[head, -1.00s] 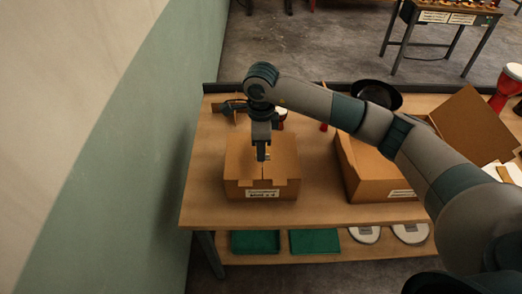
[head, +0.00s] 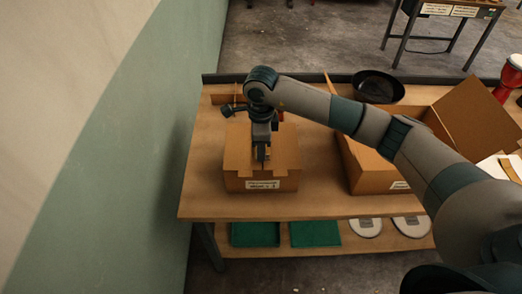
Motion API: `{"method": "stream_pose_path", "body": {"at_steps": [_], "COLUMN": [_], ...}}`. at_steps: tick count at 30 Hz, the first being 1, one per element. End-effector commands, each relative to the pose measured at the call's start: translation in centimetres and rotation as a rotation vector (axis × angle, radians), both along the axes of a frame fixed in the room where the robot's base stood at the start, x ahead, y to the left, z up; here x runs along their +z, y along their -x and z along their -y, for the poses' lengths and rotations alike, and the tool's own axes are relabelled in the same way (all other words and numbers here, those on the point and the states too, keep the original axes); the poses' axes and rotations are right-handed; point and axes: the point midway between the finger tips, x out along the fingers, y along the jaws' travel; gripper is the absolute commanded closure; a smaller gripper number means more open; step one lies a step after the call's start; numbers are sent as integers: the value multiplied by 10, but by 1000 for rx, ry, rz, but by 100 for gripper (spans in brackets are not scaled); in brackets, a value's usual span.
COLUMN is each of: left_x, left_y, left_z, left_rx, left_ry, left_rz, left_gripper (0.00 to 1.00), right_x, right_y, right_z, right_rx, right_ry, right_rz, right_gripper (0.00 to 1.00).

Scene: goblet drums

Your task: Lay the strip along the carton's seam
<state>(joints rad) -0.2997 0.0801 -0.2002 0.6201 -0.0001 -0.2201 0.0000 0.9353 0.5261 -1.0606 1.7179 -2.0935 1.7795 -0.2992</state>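The closed brown carton (head: 238,165) stands on the left part of the workbench, with a white label on its front. A dark line, probably the seam, runs along its top below the gripper. My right gripper (head: 262,158) points down over the middle of the carton's top, close to or touching it. Its fingers are too small and dark to tell whether they are open or shut. I cannot make out a strip, in the gripper or on the seam. My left gripper is not in view.
An open carton (head: 375,178) stands right of the closed one on the workbench (head: 208,190). A black bowl (head: 378,86) sits behind it. A red drum (head: 508,80) is at the right edge. Green trays (head: 315,233) lie on the lower shelf. A wall rises at left.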

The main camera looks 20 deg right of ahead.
Motion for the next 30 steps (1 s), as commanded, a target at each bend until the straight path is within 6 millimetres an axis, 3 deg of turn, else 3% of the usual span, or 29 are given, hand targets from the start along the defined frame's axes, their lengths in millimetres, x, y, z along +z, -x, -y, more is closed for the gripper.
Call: {"method": "stream_pose_path", "body": {"at_steps": [30], "left_x": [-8], "left_y": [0], "left_z": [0], "left_rx": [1], "left_ry": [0], "left_rz": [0], "left_gripper": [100], "right_x": [-7], "right_y": [0], "right_z": [0], "right_rx": [0], "right_ry": [0], "right_rz": [1], "right_gripper": [100]}}
